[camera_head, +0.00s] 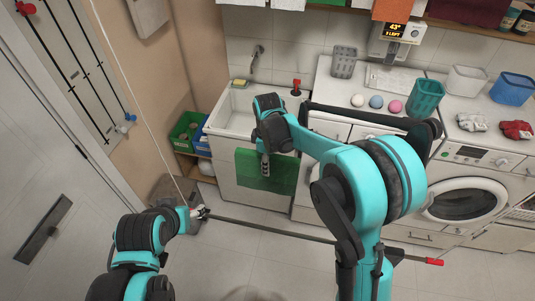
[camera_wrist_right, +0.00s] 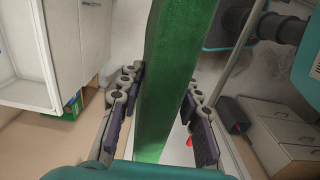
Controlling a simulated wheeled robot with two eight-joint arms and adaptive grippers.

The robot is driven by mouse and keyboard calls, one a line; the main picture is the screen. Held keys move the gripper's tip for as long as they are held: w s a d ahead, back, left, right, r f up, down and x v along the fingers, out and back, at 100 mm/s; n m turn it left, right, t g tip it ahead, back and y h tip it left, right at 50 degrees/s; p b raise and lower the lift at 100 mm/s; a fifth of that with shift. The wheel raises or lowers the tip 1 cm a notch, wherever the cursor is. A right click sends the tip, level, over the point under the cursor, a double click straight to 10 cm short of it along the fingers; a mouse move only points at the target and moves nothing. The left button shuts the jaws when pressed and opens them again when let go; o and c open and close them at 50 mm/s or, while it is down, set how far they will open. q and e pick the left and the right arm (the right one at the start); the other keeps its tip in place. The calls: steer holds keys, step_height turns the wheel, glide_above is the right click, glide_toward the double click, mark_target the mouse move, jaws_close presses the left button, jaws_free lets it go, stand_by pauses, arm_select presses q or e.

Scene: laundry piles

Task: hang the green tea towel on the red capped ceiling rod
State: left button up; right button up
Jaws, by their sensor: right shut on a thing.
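The green tea towel (camera_head: 278,172) hangs flat in front of the sink cabinet in the head view. My right gripper (camera_head: 265,172) points down at it and is shut on it. In the right wrist view the towel (camera_wrist_right: 165,85) runs as a long green strip between the fingers of my right gripper (camera_wrist_right: 160,88). A dark rod with a red cap (camera_head: 434,262) at its right end crosses below the towel, partly behind my right arm. My left gripper (camera_head: 198,213) is at the rod's left end, beside a white cord; its fingers are too small to read.
The sink (camera_head: 238,103) and a white washing machine (camera_head: 465,199) stand behind. The counter holds coloured balls, cups and baskets. Two more dark rods, with a red cap (camera_head: 26,8) and a blue cap (camera_head: 131,117), show at upper left. The floor in front is mostly clear.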

steer(key=p, duration=0.3)
glide_toward(257, 226)
step_height(257, 226, down, 12)
steer(key=b, duration=1.5)
stand_by(1.1)
steer(key=shift+r, duration=0.1)
steer(key=o, duration=1.3)
step_height(257, 226, up, 12)
